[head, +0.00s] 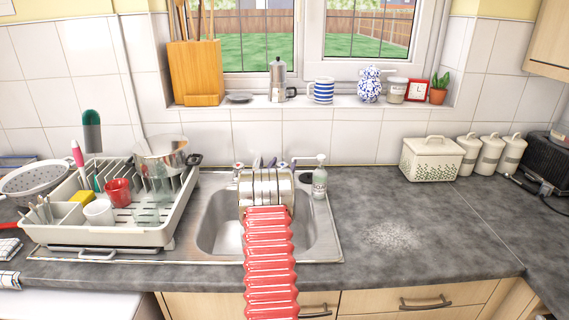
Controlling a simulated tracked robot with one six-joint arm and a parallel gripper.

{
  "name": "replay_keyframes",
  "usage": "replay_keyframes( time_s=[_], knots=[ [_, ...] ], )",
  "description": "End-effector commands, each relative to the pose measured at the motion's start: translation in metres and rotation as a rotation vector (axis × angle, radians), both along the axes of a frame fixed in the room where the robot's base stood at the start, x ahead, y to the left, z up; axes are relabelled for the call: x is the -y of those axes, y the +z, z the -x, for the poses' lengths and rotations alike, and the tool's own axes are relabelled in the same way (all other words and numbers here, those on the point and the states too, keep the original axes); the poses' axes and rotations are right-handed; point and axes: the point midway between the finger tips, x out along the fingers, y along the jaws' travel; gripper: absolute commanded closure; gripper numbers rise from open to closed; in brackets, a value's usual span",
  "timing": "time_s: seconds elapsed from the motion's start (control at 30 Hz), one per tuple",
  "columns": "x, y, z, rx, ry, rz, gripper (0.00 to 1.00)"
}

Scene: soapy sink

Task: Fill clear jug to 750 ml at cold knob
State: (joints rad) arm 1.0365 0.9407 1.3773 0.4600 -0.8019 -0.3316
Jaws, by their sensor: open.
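Clear see-through vessels stand in the white dish rack (150,237) at the left; the taller one (159,182), behind the red mug, looks like the clear jug. No level marks can be read. The taps stand at the sink's back edge, with one knob (238,166) on the left and another, bluish knob (283,164) on the right; the spout between them is mostly hidden by my arm. My gripper (266,188) is over the back of the sink (222,232), seen from behind, apart from the vessels. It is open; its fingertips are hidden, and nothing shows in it.
A soap bottle (320,177) stands right of the taps. A metal pan (163,150), red mug (118,192), white mug (99,212) and yellow sponge (82,198) crowd the rack. A colander (38,178) is farther left. The counter (420,225) right of the sink is mostly clear.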

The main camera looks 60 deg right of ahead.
Motion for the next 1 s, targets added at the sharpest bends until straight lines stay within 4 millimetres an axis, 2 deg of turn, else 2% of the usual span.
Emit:
replay_keyframes(
  time_s=[0.2,0.6,1.0],
  knots=[
    [0.016,-0.001,-0.003,0.0,-0.001,0.0,0.44],
    [0.02,0.0,-0.003,0.0,-0.001,0.0,0.45],
    [0.02,0.0,-0.002,0.0,-0.002,0.0,0.73]
  ],
)
